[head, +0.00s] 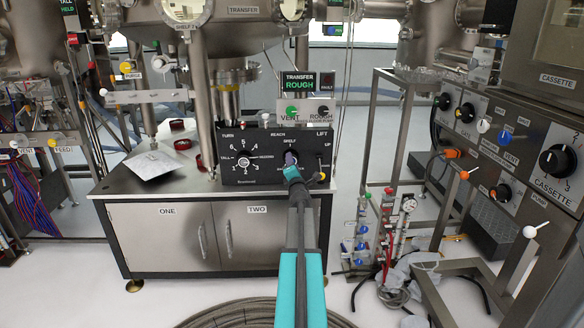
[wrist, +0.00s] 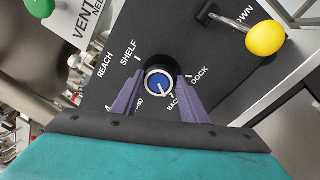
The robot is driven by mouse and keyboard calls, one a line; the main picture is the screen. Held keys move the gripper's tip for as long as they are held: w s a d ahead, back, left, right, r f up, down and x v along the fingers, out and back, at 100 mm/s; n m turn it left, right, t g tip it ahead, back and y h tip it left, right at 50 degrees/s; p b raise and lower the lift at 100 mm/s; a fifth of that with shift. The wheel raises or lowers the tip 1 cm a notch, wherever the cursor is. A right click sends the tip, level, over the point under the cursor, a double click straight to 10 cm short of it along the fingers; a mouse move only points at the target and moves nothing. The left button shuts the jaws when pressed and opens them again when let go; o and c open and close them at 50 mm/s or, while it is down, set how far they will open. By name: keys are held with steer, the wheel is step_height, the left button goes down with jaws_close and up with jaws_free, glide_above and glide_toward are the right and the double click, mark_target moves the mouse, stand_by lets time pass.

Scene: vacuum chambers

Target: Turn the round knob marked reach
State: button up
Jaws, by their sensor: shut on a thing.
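The pointer slants down and right, towards the lettering BACK. SHELF, DOCK and BACK show around the knob; another label is partly hidden by a finger. In the head view my gripper (head: 290,160) reaches the black control panel (head: 256,139) below the word REACH and hides most of the knob.
On the same panel, the TURN knob (head: 244,162) is at the left and the LIFT lever (head: 320,176) at the right, its yellow ball (wrist: 265,38) close to my gripper in the wrist view. A sloped metal plate (head: 148,166) lies left on the cabinet (head: 153,237).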

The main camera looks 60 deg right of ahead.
steer(key=shift+s+d, duration=0.15)
steer(key=shift+s, duration=0.05)
steer(key=o, duration=1)
steer(key=shift+w, duration=0.1)
steer(key=shift+a, duration=0.2)
steer(key=shift+v, duration=6.85)
steer(key=shift+d, duration=0.1)
